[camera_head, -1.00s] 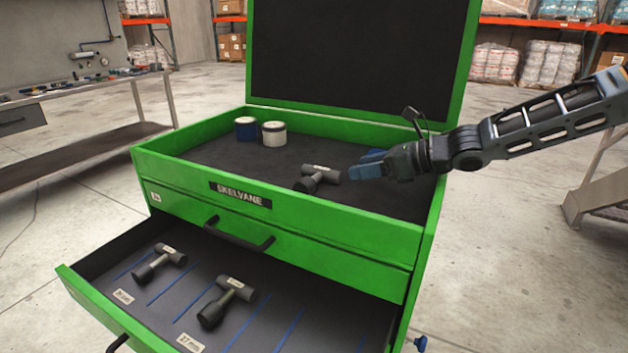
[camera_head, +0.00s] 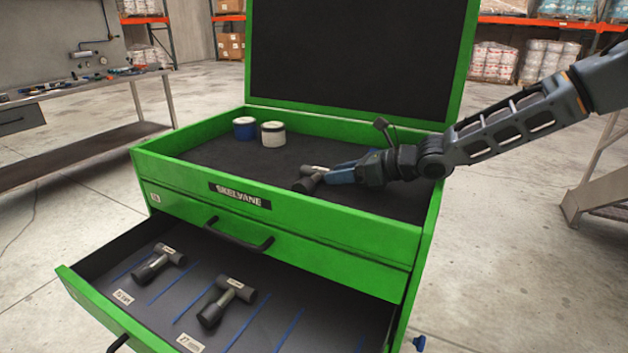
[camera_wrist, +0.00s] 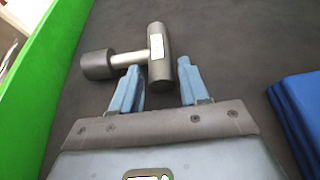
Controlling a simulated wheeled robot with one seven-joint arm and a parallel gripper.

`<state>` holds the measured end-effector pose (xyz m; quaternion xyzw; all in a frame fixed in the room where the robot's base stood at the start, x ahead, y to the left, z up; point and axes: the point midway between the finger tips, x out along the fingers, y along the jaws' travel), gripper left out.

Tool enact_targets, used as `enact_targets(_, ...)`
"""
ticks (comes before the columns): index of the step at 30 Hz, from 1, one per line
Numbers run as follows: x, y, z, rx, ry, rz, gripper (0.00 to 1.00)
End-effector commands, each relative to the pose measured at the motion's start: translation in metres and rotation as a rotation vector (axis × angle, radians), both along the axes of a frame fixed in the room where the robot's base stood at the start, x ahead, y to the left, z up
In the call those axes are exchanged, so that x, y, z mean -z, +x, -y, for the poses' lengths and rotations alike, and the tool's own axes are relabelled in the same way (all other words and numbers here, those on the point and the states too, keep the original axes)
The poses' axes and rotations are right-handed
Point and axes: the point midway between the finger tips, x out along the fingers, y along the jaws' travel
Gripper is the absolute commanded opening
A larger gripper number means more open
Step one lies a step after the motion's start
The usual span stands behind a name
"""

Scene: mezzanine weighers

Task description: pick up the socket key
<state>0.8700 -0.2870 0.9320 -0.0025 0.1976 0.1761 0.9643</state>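A dark grey T-shaped socket key (camera_head: 309,180) with a pale label lies in the top tray of the green chest (camera_head: 330,222). It also shows in the wrist view (camera_wrist: 130,58), its labelled crossbar at the right and its thick socket end at the left. My gripper (camera_head: 331,174) is low over the tray, just right of the key. In the wrist view my gripper's blue fingers (camera_wrist: 160,80) are apart, with the lower end of the crossbar at the gap between their tips. I cannot tell whether they touch it.
Two more T-shaped keys, a left one (camera_head: 158,262) and a right one (camera_head: 227,300), lie in the open drawer (camera_head: 160,322) below. A blue tub (camera_head: 244,129) and a white tub (camera_head: 273,135) stand at the tray's back left. A blue object (camera_wrist: 298,112) lies right of my gripper.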

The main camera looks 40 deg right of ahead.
Motion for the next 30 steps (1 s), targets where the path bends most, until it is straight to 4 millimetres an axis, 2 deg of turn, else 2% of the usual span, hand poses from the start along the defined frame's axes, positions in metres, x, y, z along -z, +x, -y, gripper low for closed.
enact_targets(2, 0.0, 0.0, 0.0, 0.0, 0.0, 0.0, 0.37)
enact_targets(13, 0.0, 0.0, 0.0, 0.0, 0.0, 0.0, 0.01)
enact_targets(25, -0.002, 0.0, 0.0, 0.0, 0.0, 0.001, 0.0)
enact_targets(30, -0.015, 0.0, 0.001, 0.001, 0.001, 0.003, 0.0)
